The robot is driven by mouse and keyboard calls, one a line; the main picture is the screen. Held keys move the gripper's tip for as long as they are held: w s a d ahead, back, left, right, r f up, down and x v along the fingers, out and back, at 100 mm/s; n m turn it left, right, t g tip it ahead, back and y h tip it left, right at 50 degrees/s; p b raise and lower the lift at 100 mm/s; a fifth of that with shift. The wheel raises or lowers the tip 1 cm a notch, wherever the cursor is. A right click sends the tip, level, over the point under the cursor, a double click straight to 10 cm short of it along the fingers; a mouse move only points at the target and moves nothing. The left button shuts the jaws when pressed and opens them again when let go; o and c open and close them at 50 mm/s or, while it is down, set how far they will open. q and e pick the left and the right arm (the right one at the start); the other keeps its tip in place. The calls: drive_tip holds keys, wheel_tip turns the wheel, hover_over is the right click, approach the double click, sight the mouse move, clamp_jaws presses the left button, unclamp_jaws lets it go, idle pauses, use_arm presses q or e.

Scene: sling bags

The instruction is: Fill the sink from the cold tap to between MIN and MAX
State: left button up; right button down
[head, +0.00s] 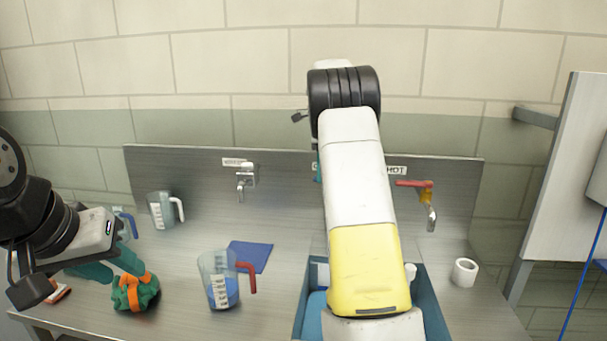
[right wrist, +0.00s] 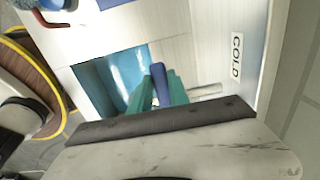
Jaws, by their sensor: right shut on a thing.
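The sink (head: 436,310) is a blue basin in the counter, mostly covered by my right arm in the head view. The right wrist view shows part of the basin (right wrist: 92,82) with a bright, watery-looking patch. No MIN or MAX marks are readable, so I cannot tell the level. My right gripper (right wrist: 158,88) is shut on the blue handle (right wrist: 159,80) of the cold tap, beside the COLD label (right wrist: 236,55). The cold tap is hidden in the head view.
The hot tap (head: 416,188) has a red handle, right of my arm. Another tap (head: 245,178) is at left. A white cabinet (head: 570,170) is at right.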

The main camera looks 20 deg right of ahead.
drive_tip(key=c, duration=1.2)
unclamp_jaws()
drive_tip(key=shift+c, duration=0.2)
wheel_tip(320, 180, up, 7)
drive_tip(key=shift+w+d+f, duration=0.1)
drive_tip(key=shift+f, duration=0.1)
drive_tip(key=shift+r, duration=0.6)
